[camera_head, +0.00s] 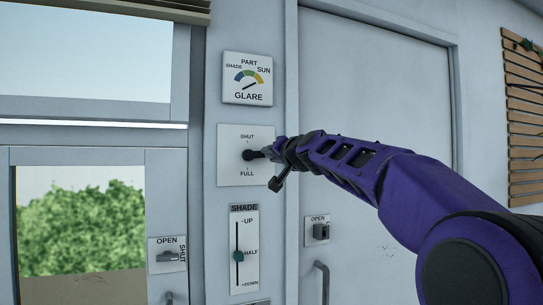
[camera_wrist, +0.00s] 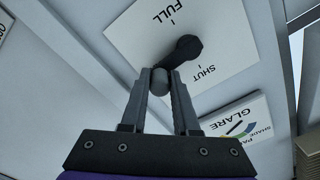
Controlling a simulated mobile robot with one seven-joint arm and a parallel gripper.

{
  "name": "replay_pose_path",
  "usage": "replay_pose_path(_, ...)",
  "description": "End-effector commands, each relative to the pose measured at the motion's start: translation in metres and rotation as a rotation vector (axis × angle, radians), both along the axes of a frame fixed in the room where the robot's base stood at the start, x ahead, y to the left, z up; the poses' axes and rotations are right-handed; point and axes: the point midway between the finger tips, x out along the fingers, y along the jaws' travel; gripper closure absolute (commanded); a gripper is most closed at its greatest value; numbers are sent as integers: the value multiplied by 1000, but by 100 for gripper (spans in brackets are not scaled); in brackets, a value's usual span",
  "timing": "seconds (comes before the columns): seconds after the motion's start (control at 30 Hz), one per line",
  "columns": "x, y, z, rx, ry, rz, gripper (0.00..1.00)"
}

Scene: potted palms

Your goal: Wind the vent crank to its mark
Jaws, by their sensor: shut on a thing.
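The vent crank (camera_head: 249,155) is a dark lever on a white plate (camera_head: 231,173) marked SHUT at the top and FULL at the bottom, each with a small tick. In the head view its dark arm points right, roughly between the two marks. My gripper (camera_head: 271,154) comes in from the right. The wrist view shows the crank (camera_wrist: 188,48) with its rounded grey handle between the two fingertips of my gripper (camera_wrist: 160,80), shut on it. The plate (camera_wrist: 135,38) appears turned over there. My fingers hide part of the handle in the head view.
The GLARE dial (camera_head: 247,90) is above the plate, and the SHADE slider (camera_head: 244,270) is below. An OPEN/SHUT latch (camera_head: 167,256) is at lower left, beside a window. A door (camera_head: 375,60) with another latch (camera_head: 320,231) stands right, behind my arm.

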Motion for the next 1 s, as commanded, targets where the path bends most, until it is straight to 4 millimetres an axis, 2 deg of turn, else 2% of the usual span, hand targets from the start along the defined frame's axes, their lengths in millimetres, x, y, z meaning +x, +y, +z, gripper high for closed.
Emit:
replay_pose_path(0.47, 0, 0, -3, 66, 28, 1, 100)
replay_pose_path(0.5, 0, 0, -3, 66, 28, 1, 69)
replay_pose_path(0.67, 0, 0, -3, 66, 27, 0, 41)
replay_pose_path(1.0, 0, 0, -3, 66, 27, 0, 41)
